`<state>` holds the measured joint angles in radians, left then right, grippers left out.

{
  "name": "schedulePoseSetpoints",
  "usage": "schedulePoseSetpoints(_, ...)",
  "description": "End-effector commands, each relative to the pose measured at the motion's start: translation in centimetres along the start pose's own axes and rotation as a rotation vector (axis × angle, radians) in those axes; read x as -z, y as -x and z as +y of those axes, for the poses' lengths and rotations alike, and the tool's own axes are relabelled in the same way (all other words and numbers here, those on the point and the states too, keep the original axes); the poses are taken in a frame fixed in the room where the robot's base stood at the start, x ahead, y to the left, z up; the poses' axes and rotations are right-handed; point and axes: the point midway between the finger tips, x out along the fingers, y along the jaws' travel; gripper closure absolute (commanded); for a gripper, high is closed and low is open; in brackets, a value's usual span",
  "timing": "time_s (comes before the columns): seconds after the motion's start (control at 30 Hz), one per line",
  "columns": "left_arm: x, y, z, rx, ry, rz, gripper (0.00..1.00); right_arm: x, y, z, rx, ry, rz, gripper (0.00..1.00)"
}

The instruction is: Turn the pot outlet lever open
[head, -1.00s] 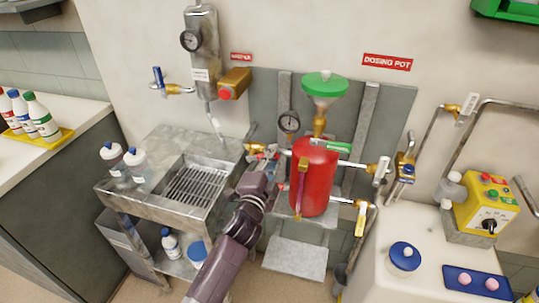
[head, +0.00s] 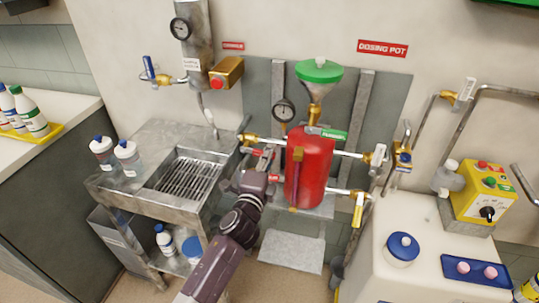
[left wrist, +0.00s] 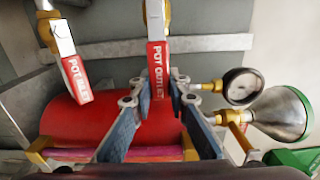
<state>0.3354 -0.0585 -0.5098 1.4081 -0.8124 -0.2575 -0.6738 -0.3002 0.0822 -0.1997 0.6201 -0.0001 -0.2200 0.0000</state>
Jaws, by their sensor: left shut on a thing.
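The pot outlet lever (left wrist: 157,68) has a red sleeve lettered POT OUTLET and a pale metal top, seen in the left wrist view. My left gripper (left wrist: 153,88) is shut on its red sleeve, with one finger at each side. In the head view my left gripper (head: 264,162) is just left of the red dosing pot (head: 308,172), at the valves there. The gripper hides part of these valves. The red pot also lies behind the fingers in the left wrist view (left wrist: 80,124). My right gripper is not in view.
A second red lever (left wrist: 75,72) hangs close left of the held one. A gauge (left wrist: 240,86) and a metal funnel (left wrist: 283,113) are at the right. The sink bench (head: 130,200) stands left of my arm. More valves (head: 377,157) sit right of the pot.

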Motion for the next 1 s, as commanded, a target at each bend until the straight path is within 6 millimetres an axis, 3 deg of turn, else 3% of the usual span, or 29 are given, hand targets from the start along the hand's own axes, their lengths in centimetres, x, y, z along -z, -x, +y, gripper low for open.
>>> schedulePoseSetpoints(0.2,0.0,0.1,0.3,-0.005,-0.008,-0.001,1.00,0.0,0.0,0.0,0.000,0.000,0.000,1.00)
schedulePoseSetpoints(0.23,0.0,0.1,0.3,-0.005,-0.008,-0.001,0.82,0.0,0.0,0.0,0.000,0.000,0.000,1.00)
schedulePoseSetpoints(0.4,0.0,0.0,0.2,-0.004,-0.005,-0.001,0.66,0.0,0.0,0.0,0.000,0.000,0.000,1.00)
schedulePoseSetpoints(0.77,0.0,0.6,0.2,-0.002,-0.003,0.000,0.66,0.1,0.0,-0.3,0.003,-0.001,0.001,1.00)
schedulePoseSetpoints(1.0,0.0,4.3,0.3,-0.004,-0.005,0.000,0.66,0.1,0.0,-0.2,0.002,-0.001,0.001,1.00)
